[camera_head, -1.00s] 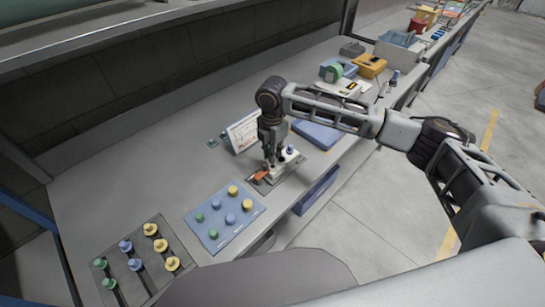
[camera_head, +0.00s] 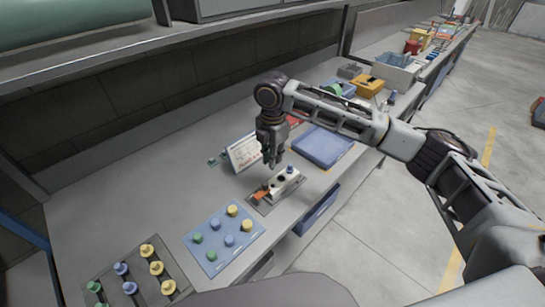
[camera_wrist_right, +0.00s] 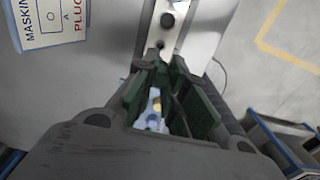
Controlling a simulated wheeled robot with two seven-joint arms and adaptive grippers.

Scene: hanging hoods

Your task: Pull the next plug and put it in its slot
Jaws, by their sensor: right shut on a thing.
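My right gripper (camera_head: 273,163) is above the pale metal part (camera_head: 277,186) and clear of it. It is shut on a small plug largely hidden by the fingers; its colour is unclear. In the right wrist view, pale blue with a yellow spot shows between the fingers (camera_wrist_right: 165,95); I cannot tell if that is the plug or background. The blue board (camera_head: 217,262) and dark tray (camera_head: 133,274) carry green, blue and yellow plugs. My left gripper is out of view.
A printed sign (camera_head: 244,153) stands behind the metal part, close to my gripper. An orange piece (camera_head: 261,195) is at the part's left end. A flat blue tray (camera_head: 322,146) lies to the right.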

